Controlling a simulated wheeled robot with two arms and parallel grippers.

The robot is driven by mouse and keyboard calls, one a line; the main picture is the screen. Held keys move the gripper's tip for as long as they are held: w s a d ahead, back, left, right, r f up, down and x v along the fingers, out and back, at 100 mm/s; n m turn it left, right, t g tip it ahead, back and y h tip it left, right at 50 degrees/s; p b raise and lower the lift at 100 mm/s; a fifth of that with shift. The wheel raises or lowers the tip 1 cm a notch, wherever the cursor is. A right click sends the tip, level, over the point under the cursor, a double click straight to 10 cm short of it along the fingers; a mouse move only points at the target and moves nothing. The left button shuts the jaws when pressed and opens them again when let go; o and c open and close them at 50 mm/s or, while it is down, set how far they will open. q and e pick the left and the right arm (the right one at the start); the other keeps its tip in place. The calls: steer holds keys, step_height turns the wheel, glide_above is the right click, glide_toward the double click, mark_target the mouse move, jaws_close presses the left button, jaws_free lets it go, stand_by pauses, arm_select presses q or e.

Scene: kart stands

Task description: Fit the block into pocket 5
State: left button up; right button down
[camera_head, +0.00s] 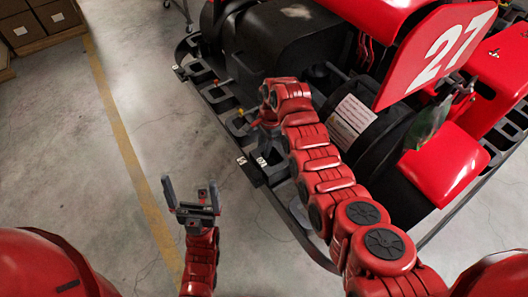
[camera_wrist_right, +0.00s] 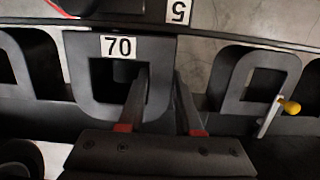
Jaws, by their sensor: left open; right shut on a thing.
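The block (camera_wrist_right: 88,78) is a dark, U-shaped piece with a square opening and a white "70" label. It sits at the rail in the right wrist view. A white tag marked 5 (camera_wrist_right: 178,11), upside down, is on the dark edge just beyond it. My right gripper (camera_wrist_right: 160,78) is shut on the block's right wall, one finger inside the opening and one outside. Whether the block is fully seated cannot be told. In the head view my right gripper is largely hidden by its arm. My left gripper (camera_head: 191,190) is open and empty above the floor.
Similar dark U-shaped pieces stand on both sides, one at the right (camera_wrist_right: 232,75) near a yellow-knobbed lever (camera_wrist_right: 290,107). The red kart with number panel 27 (camera_head: 435,55) fills the upper right. Bare concrete floor (camera_head: 125,95) is free at the left.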

steer(key=shift+f, duration=1.5)
steer(key=shift+w, duration=0.1)
steer(key=shift+f, duration=0.15)
steer(key=c, duration=0.6)
jaws_free()
